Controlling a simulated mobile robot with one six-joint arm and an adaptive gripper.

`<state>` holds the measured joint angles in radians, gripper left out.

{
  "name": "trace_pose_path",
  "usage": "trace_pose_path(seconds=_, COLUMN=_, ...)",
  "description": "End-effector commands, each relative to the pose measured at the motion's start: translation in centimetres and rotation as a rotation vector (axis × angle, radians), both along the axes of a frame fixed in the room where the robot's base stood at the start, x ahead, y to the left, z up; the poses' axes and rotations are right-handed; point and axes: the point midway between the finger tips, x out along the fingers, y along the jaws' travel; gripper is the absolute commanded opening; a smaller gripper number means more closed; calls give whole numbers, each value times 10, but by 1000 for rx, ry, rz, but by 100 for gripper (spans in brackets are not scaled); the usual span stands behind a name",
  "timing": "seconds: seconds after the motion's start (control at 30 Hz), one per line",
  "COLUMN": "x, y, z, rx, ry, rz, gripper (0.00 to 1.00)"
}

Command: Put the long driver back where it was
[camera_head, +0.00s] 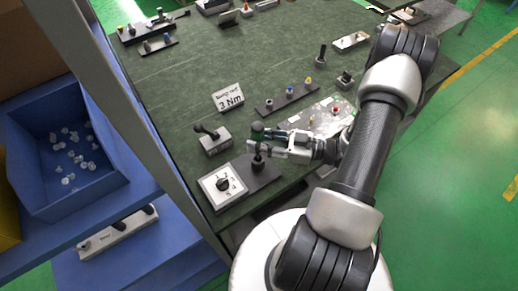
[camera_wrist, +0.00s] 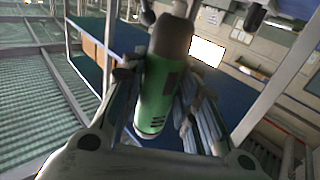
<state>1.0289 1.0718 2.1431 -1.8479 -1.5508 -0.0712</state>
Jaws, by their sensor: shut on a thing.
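My gripper (camera_head: 268,143) is near the front edge of the green table, to the left of my forearm. It is shut on a green and dark driver, which I take for the long driver (camera_head: 258,129). In the wrist view, the driver (camera_wrist: 159,88) has a green body and a dark grey end, and stands slightly tilted between the two fingers (camera_wrist: 156,95). In the head view it is above a dark base plate (camera_head: 264,181). A black upright piece (camera_head: 258,163) is directly below the gripper; I cannot tell whether the driver touches it.
A white square unit with a black knob (camera_head: 223,184) is left of the gripper. A strip with coloured pieces (camera_head: 288,99) lies farther back. A blue bin (camera_head: 65,196) is at left.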

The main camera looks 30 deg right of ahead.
Motion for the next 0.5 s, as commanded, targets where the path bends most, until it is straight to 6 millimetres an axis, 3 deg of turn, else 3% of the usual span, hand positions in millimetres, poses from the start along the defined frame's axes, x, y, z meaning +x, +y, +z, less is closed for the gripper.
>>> trace_pose_path(seconds=0.27, x=0, y=0, z=-38, rx=3, ry=0, rz=0, gripper=0)
trace_pose_path(seconds=0.5, x=0, y=0, z=-40, rx=1, ry=-1, rz=0, gripper=0)
